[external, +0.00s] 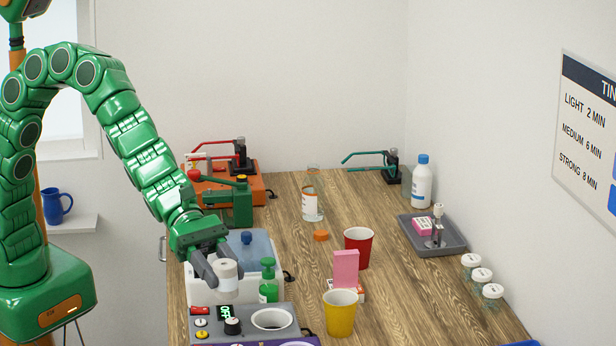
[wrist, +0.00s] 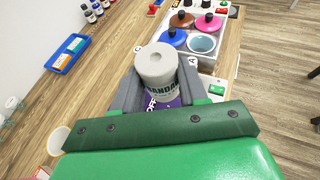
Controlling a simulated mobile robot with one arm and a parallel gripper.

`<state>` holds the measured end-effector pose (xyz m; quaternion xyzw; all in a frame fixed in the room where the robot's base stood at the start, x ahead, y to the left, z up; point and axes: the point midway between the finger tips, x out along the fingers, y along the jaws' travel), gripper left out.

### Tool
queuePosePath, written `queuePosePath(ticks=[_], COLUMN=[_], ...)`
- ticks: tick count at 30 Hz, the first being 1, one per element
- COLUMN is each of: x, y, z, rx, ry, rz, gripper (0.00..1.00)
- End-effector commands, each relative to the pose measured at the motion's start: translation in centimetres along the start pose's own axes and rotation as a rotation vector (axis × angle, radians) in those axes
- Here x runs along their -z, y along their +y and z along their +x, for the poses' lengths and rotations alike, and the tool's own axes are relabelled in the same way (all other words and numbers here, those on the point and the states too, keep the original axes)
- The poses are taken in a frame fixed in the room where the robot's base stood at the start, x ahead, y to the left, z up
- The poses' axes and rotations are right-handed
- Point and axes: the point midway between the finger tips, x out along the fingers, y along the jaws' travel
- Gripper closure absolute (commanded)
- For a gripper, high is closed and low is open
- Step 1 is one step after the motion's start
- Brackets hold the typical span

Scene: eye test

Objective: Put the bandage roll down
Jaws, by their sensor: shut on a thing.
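The bandage roll (external: 227,275) is a white cylinder with a pale, holed top. In the wrist view the bandage roll (wrist: 156,66) stands upright between the grey fingers, with part of its printed label showing. My gripper (external: 222,284) is shut on it, one finger on each side; it also shows in the wrist view (wrist: 158,92). In the external view the roll is in front of the white bin (external: 203,292) and behind the grey panel (external: 254,332). I cannot tell how high it is held. A purple printed thing (wrist: 152,103) shows just below the roll in the wrist view.
A green pump bottle (external: 268,284) stands close right of the roll. A yellow cup (external: 341,314), a pink block (external: 345,268) and a red cup (external: 358,249) stand farther right. A grey tray (external: 452,248) lies near the wall. Bare wood (external: 420,305) is clear at the right front.

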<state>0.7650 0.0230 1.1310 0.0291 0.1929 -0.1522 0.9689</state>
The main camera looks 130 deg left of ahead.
Motion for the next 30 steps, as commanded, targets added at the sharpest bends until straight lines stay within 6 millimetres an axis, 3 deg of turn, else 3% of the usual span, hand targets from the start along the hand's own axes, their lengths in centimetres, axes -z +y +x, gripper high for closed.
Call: queuePosePath(ticks=[20,26,30], x=[-1.4,-1.5,-1.5], y=[6.1,8.7,11.7], z=[0.1,-0.2,-0.8], rx=[0.011,0.016,0.015], ry=[0.002,0.003,0.001], rz=[0.009,0.01,0.011], gripper=[0.86,0.86,0.86])
